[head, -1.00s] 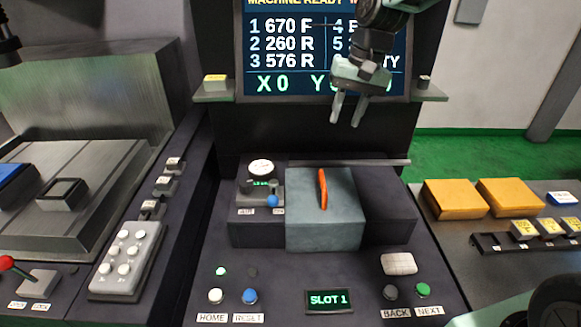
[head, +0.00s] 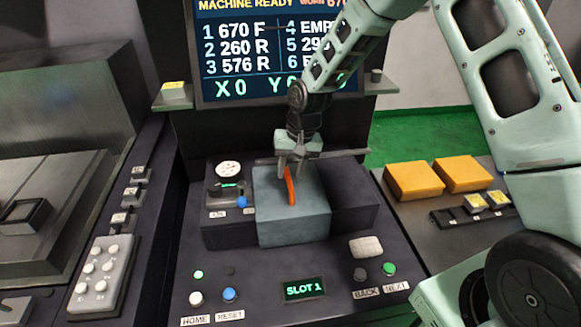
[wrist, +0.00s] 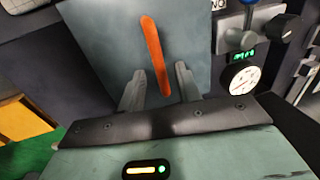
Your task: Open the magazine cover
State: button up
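The magazine cover (head: 292,228) is a grey-green box lid on the dark console, with an orange handle (head: 290,186) standing on its top. The cover sits closed over the middle of the housing. My gripper (head: 291,166) is above the back part of the cover, at the rear end of the handle. In the wrist view the two fingers (wrist: 158,88) are spread apart, with the lower end of the orange handle (wrist: 152,52) between them. A gap shows on each side, so the fingers do not appear to touch it.
A dial gauge (head: 229,170) and blue knob stand left of the cover. HOME, RESET, BACK and NEXT buttons and a SLOT 1 display (head: 304,288) are in front. Yellow blocks (head: 414,181) lie on the right bench.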

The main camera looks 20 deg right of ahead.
jog(key=shift+f, duration=0.35)
grip_shut()
jog(key=s+d, duration=0.1)
jog(key=d, duration=0.5)
jog(key=s+d, duration=0.1)
jog(key=d, duration=0.5)
jog(key=s+d, duration=0.1)
jog(key=d, duration=0.4)
jog(key=shift+s+d, duration=0.2)
jog(key=shift+d, duration=0.2)
grip_release()
